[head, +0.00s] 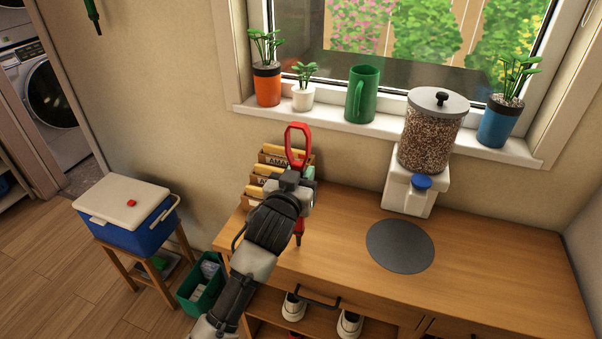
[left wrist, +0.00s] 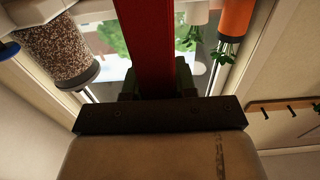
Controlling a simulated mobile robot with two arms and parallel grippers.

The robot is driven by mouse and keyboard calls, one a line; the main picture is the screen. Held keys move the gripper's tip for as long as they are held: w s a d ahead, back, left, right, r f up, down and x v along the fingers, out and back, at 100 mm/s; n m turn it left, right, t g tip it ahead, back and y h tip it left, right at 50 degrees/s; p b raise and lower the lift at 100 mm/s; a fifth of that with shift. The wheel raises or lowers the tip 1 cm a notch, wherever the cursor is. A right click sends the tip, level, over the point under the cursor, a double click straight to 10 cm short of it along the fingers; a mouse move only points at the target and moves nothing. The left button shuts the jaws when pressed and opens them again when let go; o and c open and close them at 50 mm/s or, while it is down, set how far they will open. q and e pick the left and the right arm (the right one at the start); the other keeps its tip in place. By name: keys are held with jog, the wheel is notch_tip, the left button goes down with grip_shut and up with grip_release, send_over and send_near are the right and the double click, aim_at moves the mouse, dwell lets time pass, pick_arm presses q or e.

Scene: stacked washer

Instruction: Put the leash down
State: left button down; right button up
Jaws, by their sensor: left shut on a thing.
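The red leash (head: 297,146) stands up as a loop above my left gripper (head: 298,190), and a red end hangs below the jaws. My left gripper is shut on it, over the left part of the wooden bench top (head: 480,272), in front of a file rack. In the left wrist view the leash (left wrist: 147,48) is a broad red band running up from the dark jaws (left wrist: 158,84). I cannot tell whether the hanging end touches the bench. My right gripper is not in view.
A pet-food dispenser (head: 429,135) and a round grey mat (head: 400,246) are on the bench, right of my gripper. The file rack (head: 270,165) stands behind it. A blue cooler (head: 132,218) is at left. The bench's right part is clear.

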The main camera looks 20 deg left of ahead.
pick_arm(q)
jog(key=c, duration=0.9)
grip_release()
jog(key=shift+f, duration=0.1)
jog(key=s+b, duration=0.1)
jog(key=s, duration=1.1)
jog(key=shift+a, duration=0.2)
